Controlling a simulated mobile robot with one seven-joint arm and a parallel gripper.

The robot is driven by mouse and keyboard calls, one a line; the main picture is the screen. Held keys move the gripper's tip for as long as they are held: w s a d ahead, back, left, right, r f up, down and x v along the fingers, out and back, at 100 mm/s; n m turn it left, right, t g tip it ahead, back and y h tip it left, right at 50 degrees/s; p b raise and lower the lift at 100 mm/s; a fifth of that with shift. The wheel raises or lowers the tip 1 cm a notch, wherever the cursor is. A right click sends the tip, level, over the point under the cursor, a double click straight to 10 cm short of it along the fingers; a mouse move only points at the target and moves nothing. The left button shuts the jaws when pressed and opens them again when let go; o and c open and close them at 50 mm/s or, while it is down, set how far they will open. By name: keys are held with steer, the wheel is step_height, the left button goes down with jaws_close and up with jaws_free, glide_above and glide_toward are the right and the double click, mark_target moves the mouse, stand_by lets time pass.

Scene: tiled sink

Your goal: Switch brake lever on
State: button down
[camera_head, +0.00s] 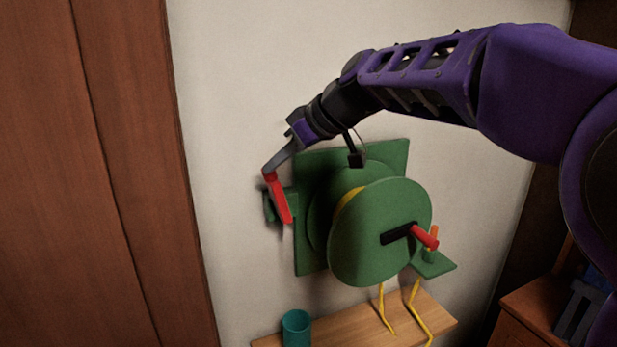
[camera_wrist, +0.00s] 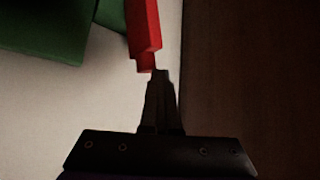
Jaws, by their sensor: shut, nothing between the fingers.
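A red lever (camera_head: 281,200) sits on a small green block at the left side of a green wall-mounted winch (camera_head: 370,240). It slants down and slightly right in the head view. Its red bar also shows at the top of the wrist view (camera_wrist: 144,28). My gripper (camera_head: 268,171) reaches from the upper right to the lever's upper end. In the wrist view, my gripper's fingers (camera_wrist: 161,76) are together and empty, with their tips right at the lever's end. I cannot tell whether they touch it.
A black crank with a red handle (camera_head: 425,237) is on the winch's front disc. An orange peg (camera_head: 433,240) stands on a green ledge at the right. Yellow rope hangs to a wooden shelf (camera_head: 360,327) with a teal cup (camera_head: 296,328). A brown wooden panel (camera_head: 90,180) is at left.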

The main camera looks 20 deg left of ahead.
steer(key=shift+w+d+f+g+y, duration=0.1)
steer(key=shift+w+d+g+y, duration=0.25)
steer(key=shift+w+d, duration=0.3)
steer(key=shift+r+p, duration=0.3)
steer(key=shift+r, duration=0.6)
steer(key=shift+s, duration=0.1)
